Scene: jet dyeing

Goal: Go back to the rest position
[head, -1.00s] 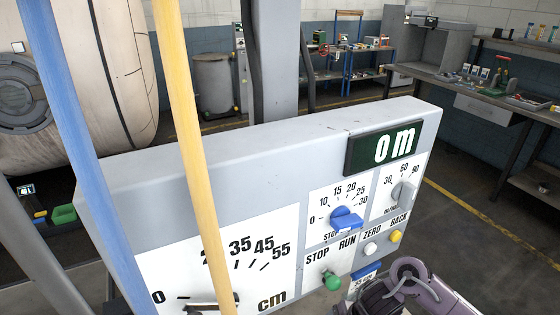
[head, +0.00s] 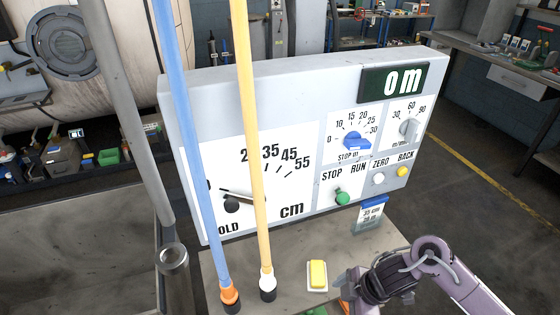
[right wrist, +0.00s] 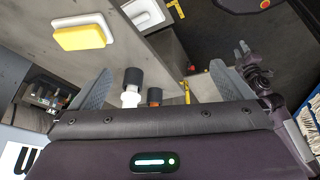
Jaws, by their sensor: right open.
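My right arm (head: 430,262) reaches in from the lower right of the head view, its wrist low in front of the control panel (head: 330,75). In the right wrist view my right gripper (right wrist: 162,74) has its two fingers wide apart. A white-collared, dark-tipped rod end and an orange-collared one show between them, beyond the gripper, with no contact visible. A dark gripper-like part on a purple link, apparently my left gripper (right wrist: 248,62), is at the right of that view; its jaws are too small to read. My left arm is not seen in the head view.
The panel has a blue knob (head: 357,141), a grey knob (head: 410,130) and a green switch (head: 342,196). A blue rod (head: 185,120) and a yellow rod (head: 247,110) stand before it. A yellow button (head: 317,273) sits on the ledge.

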